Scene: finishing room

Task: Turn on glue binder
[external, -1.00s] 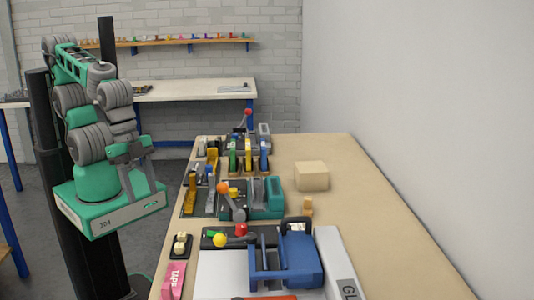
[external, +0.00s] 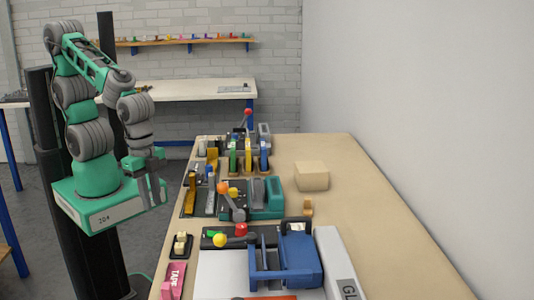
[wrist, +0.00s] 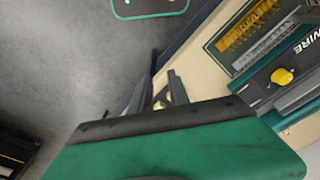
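The glue binder is the nearest machine on the long bench, a white body (external: 222,270) with a partly cut-off "GL" label on its right side. A blue clamp block (external: 298,258) sits on it, with a dark panel, a red knob (external: 241,230) and a yellow ball (external: 220,240) at its far left. My gripper (external: 158,188) hangs beside the bench's left edge, left of and beyond the glue binder, apart from it. In the wrist view its two fingers (wrist: 162,92) are apart and hold nothing. The glue binder does not clearly show in the wrist view.
A teal machine (external: 265,199) stands beyond the glue binder; its "WIRE" label and yellow knob (wrist: 282,76) show in the wrist view. A pink tape item (external: 173,280) and a small dark tray (external: 176,252) lie at the bench's left edge. The bench's right side is mostly clear.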

